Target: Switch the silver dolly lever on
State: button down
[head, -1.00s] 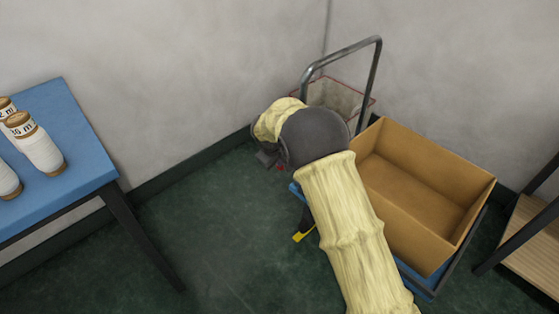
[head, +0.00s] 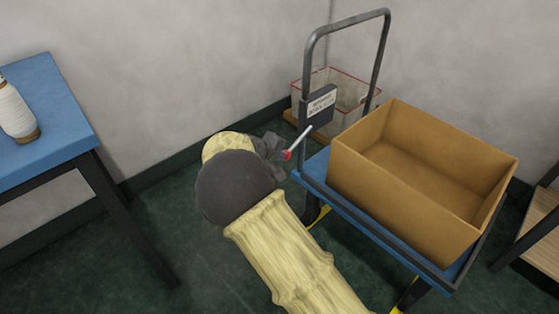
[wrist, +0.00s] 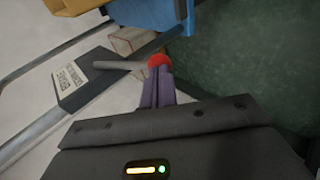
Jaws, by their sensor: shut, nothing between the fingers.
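The silver dolly lever (head: 300,139) is a short rod with a red tip. It juts down and to the left from a dark box with a white label (head: 321,104) on the dolly's handle frame. The lever (wrist: 120,65) also shows in the wrist view, with its red knob (wrist: 158,61) at its end. My gripper (wrist: 160,78) is shut, its fingertips right at the red knob; I cannot tell whether they touch it. In the head view my gripper (head: 283,153) is partly hidden behind my wrist, at the lever's tip.
The dolly (head: 340,200) has a blue deck and carries an open cardboard box (head: 365,175). A red-rimmed bin (head: 347,84) stands behind it by the wall. A blue table (head: 62,115) with a thread cone is at left, a wooden shelf (head: 535,230) at right.

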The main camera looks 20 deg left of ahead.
notch_tip(320, 180, down, 6)
jog(key=w+d+t+h+b, duration=0.1)
jog(key=w+b, duration=0.1)
jog(key=b, duration=0.3)
jog(key=shift+d+r+t, duration=0.15)
jog(key=shift+t, duration=0.25)
jog(key=shift+w+d, duration=0.1)
jog(key=shift+d, duration=0.05)
